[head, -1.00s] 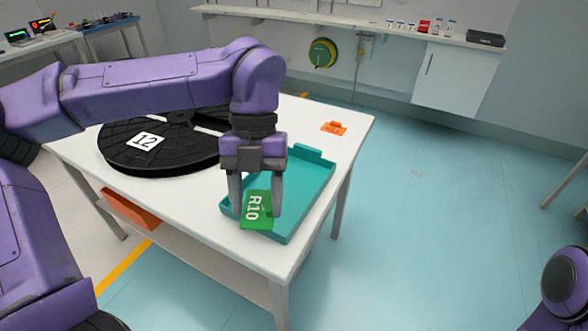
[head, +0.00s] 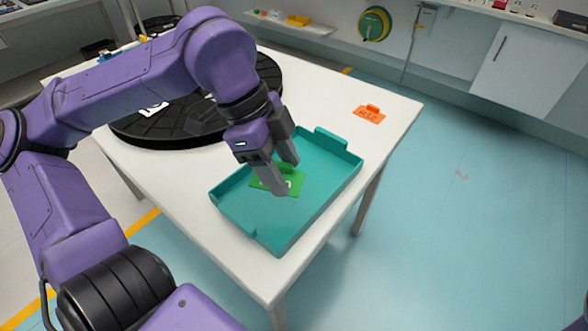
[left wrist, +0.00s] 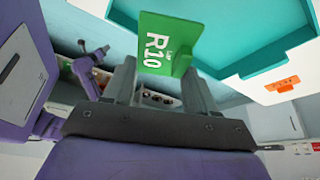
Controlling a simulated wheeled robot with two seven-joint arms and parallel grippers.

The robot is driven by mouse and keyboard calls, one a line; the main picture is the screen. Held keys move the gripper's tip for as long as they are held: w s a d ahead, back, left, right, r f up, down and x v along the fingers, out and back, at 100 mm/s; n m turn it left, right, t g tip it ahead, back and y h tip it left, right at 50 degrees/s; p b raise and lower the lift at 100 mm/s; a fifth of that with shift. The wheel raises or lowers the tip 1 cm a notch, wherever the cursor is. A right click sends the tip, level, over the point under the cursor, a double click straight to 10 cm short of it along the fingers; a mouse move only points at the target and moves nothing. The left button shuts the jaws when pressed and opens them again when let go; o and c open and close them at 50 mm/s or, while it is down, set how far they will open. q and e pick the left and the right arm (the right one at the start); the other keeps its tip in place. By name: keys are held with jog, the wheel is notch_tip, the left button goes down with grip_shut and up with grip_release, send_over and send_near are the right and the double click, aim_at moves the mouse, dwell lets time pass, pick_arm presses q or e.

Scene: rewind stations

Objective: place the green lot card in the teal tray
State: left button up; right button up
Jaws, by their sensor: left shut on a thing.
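The green lot card (head: 289,182), marked R10, is within the outline of the teal tray (head: 232,208) in the head view, partly hidden by a finger. My left gripper (head: 284,172) is shut on the card's raised tab. In the left wrist view the card (left wrist: 160,42) sticks out beyond the fingertips, with the teal tray (left wrist: 232,60) behind and beside it. I cannot tell whether the card touches the tray floor. The tray lies on the white table near its front right corner. My right gripper is not in view.
An orange card (head: 369,114) lies on the white table (head: 320,88) behind the tray. A big black reel (head: 180,125) covers the table's left part, partly behind my left arm. Open floor lies to the right of the table.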

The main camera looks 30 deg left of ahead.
pick_arm(q)
jog(key=w+f, duration=0.2)
jog(key=w+a+f, duration=0.1)
jog(key=w+f, duration=0.1)
jog(key=w+a+f, duration=0.1)
jog(key=w+f, duration=0.1)
jog(key=shift+w+a+f, duration=0.15)
jog(key=shift+w+f, duration=0.15)
jog(key=shift+w, duration=0.1)
jog(key=f, duration=0.3)
jog(key=shift+w+a+f, duration=0.15)
jog(key=shift+w+f, duration=0.1)
jog(key=shift+f, duration=0.15)
jog(key=o, duration=1)
jog(key=shift+r, duration=0.15)
jog(key=v, duration=1.2)
jog(key=shift+p, duration=0.4)
